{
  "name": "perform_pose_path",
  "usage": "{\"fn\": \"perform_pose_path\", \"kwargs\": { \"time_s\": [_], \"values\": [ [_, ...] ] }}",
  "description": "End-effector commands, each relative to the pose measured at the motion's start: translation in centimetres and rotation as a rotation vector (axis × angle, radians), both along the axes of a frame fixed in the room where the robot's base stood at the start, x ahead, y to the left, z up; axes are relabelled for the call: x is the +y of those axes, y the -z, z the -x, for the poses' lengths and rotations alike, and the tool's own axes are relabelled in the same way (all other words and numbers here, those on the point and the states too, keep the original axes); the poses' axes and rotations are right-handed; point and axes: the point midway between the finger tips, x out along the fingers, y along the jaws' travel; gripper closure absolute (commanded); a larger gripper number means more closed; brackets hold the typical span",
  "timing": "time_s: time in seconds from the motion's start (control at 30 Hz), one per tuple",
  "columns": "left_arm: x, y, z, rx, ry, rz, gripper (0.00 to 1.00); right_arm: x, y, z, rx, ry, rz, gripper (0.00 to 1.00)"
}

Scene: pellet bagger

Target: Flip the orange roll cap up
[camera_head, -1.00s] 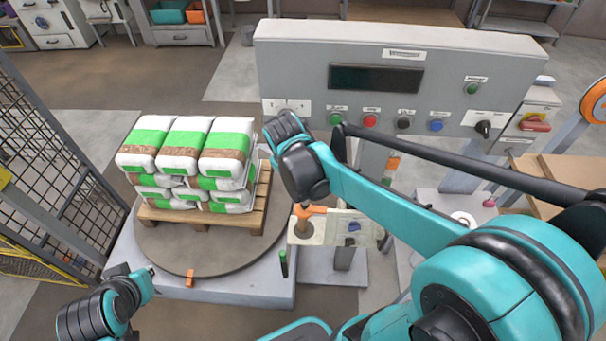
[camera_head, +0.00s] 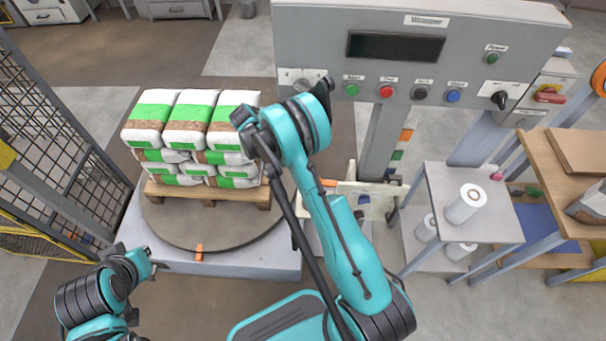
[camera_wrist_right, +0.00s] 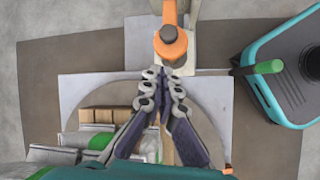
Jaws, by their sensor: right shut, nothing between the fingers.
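The orange roll cap (camera_wrist_right: 170,42) is at the top middle of the right wrist view, with a dark round end toward the camera. In the head view only a sliver of orange (camera_head: 328,183) shows beside my right forearm. My right gripper (camera_wrist_right: 165,75) is shut and empty. Its fingertips lie just below the cap in the wrist picture; I cannot tell whether they touch it. In the head view my right arm hides this gripper. My left gripper (camera_head: 148,262) is at the lower left, far from the cap, and its fingers are too unclear to read.
A pallet (camera_head: 205,192) of white and green bags stands on the round turntable (camera_head: 225,236). The grey control panel (camera_head: 420,75) rises behind my right arm. A small table (camera_head: 490,220) with a white roll (camera_head: 464,203) stands at right. Mesh fencing (camera_head: 50,150) is at left.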

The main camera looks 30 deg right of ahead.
Motion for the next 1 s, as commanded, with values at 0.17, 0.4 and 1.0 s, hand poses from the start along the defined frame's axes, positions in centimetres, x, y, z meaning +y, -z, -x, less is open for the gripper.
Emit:
{"fn": "perform_pose_path", "kwargs": {
  "time_s": [0.17,0.4,1.0],
  "values": [
    [0.0,0.1,0.0,0.000,0.000,0.000,1.00,-0.5,3.4,0.0,0.064,-0.018,0.024,1.00],
    [0.0,1.1,0.0,0.000,0.000,0.000,1.00,-1.6,5.8,0.5,0.075,-0.020,0.028,1.00],
    [0.0,4.0,0.0,0.000,0.000,0.000,1.00,-5.5,12.2,2.1,0.073,-0.021,0.027,1.00]
  ]
}}
